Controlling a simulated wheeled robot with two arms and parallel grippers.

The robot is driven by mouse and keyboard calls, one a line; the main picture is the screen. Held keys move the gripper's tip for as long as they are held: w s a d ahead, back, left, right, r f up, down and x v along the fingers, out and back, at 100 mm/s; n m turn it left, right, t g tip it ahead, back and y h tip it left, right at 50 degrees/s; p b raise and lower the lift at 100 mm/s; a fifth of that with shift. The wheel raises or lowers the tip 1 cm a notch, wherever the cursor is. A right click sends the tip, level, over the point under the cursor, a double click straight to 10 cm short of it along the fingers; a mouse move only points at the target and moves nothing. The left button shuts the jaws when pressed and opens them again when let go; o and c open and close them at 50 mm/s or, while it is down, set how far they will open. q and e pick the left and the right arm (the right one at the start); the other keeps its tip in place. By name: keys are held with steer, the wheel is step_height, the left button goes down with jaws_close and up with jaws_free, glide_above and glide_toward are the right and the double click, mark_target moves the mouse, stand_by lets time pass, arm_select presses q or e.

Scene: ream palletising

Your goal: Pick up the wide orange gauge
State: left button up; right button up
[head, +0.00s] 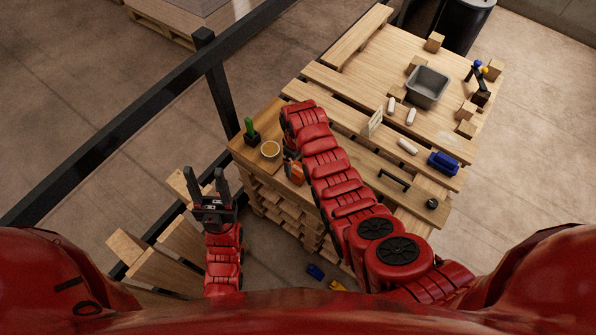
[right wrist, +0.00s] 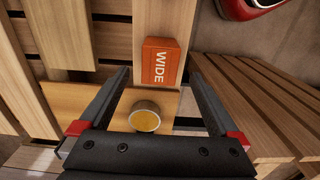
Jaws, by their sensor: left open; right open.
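The wide orange gauge (right wrist: 160,63) is an orange block marked "WIDE" in white. In the right wrist view it lies on pale wood, between and beyond the fingertips of my right gripper (right wrist: 160,70), which is open and empty. In the head view the gauge (head: 297,173) shows as a small orange patch at the pallet's near left, partly hidden by my right arm, which also hides most of that gripper. My left gripper (head: 204,178) is open and empty, fingers up, left of the pallet.
A round tub with yellow contents (right wrist: 145,116) is close to the gauge, with a green item in a dark holder (head: 251,131) nearby. The wooden pallet (head: 330,85) also bears a grey bin (head: 428,86), a blue object (head: 443,163) and several wooden blocks. A dark rail (head: 130,125) runs at left.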

mark_target(298, 169)
steer(key=shift+f, duration=0.25)
steer(key=shift+s+d+f+p, duration=0.15)
steer(key=shift+f+p, duration=0.4)
steer(key=shift+p, duration=0.05)
steer(key=shift+f, duration=0.4)
steer(key=shift+d+f, duration=0.1)
steer(key=shift+f, duration=0.4)
steer(key=shift+f+b, duration=0.7)
steer(key=shift+f, duration=0.45)
